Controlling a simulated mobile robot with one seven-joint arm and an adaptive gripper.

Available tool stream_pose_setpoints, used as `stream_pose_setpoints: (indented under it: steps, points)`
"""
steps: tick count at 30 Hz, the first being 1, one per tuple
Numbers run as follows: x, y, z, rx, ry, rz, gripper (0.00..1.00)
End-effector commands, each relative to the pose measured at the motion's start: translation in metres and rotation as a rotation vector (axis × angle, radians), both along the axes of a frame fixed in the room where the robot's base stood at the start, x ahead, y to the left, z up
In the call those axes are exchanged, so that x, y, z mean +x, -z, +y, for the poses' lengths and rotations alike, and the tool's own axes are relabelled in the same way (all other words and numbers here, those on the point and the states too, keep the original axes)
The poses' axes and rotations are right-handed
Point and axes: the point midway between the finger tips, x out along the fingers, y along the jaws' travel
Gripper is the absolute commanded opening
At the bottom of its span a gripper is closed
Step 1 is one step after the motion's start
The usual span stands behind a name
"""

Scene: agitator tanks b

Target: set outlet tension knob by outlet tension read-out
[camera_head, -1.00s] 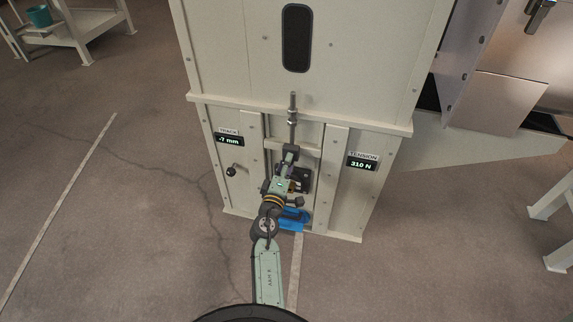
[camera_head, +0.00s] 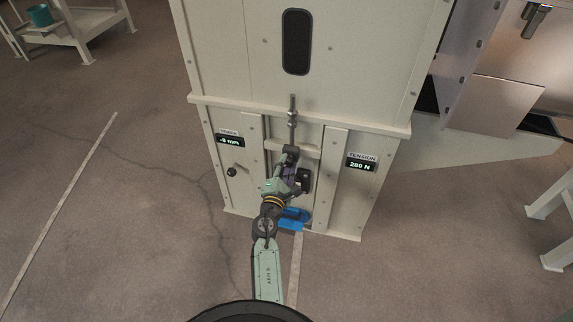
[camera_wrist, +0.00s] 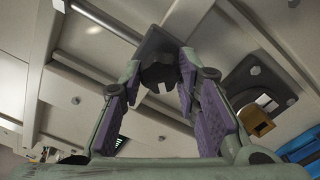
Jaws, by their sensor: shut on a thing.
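The tension read-out (camera_head: 360,166) is a dark display under a TENSION label on the right of the cabinet front; it reads 280 N. A dark knob (camera_head: 291,151) sits at the lower end of a vertical threaded rod (camera_head: 292,112) in the cabinet's central recess. My gripper (camera_head: 287,161) reaches up to it from below. In the wrist view, the purple-padded fingers of my gripper (camera_wrist: 161,80) are closed on the dark knob (camera_wrist: 157,45), one on each side. The fingers partly hide the knob.
A track read-out (camera_head: 231,142) in mm is at left, its digit hard to read. Below it is a small black-ended handle (camera_head: 232,171). A dark block (camera_head: 305,180) is close right of my wrist, with a blue object (camera_head: 293,224) below. Open floor lies left.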

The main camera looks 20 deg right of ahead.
Motion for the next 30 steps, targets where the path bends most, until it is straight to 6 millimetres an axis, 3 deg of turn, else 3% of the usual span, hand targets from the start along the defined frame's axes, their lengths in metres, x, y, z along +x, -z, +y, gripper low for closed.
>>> stream_pose_setpoints:
  steps: [21, 22, 30]
  points:
    - [0.0012, -0.0017, 0.0000, -0.063, -0.001, 0.039, 0.02]
    - [0.0012, -0.0018, 0.0000, -0.063, -0.001, 0.039, 0.31]
    - [0.0006, -0.0008, -0.0001, -0.062, -0.001, 0.040, 0.49]
